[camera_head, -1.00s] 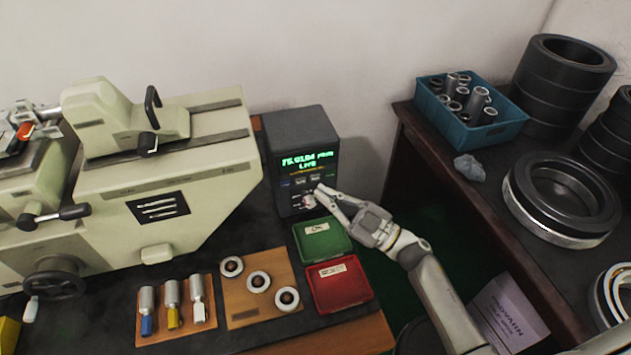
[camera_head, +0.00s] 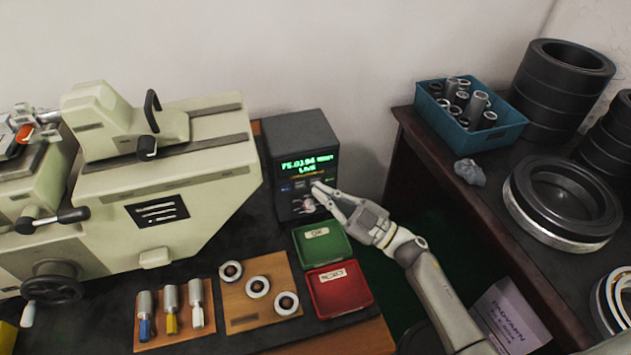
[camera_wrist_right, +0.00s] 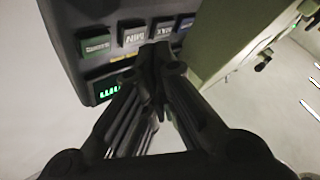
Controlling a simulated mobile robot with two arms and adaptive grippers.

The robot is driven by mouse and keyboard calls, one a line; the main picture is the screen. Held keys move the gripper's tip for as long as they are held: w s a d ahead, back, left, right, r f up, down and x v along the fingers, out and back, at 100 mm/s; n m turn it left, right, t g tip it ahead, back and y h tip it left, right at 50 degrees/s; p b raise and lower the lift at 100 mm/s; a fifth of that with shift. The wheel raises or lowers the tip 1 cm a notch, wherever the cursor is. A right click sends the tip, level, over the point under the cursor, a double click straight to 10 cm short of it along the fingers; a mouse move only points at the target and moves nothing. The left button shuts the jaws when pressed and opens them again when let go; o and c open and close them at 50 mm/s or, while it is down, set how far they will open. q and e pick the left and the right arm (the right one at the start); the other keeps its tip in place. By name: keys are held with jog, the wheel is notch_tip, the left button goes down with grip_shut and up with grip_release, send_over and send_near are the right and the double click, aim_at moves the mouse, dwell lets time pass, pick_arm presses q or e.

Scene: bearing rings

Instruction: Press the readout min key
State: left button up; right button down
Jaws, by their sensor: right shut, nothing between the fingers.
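The readout (camera_head: 299,132) is a dark grey box at the back of the bench, with a lit green screen (camera_head: 308,165) that reads about 75.019 mm and LIVE. A row of keys sits under the screen. In the right wrist view the keys appear upside down: green (camera_wrist_right: 95,44), the pale min key (camera_wrist_right: 131,37), the pale max key (camera_wrist_right: 162,30) and blue. My right gripper (camera_head: 317,188) is shut and empty at the key row. In the right wrist view its tips (camera_wrist_right: 156,50) overlap the gap between min and max; contact cannot be told. My left gripper is out of view.
A green tray (camera_head: 323,255) and a red tray (camera_head: 318,308) lie below the readout. A pale green machine (camera_head: 180,215) stands left. Wooden boards hold rings (camera_head: 230,271) and colored-handled gauges (camera_head: 171,322). The right bench carries a blue crate (camera_head: 470,130) and large rings.

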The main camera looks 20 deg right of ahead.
jog(key=shift+w, duration=0.15)
dwell(0.6)
jog(key=shift+w, duration=0.3)
jog(key=shift+w, duration=0.3)
dwell(0.6)
jog(key=shift+s, duration=0.75)
jog(key=s+p, duration=0.2)
jog(key=s, duration=0.3)
jog(key=shift+p, duration=0.3)
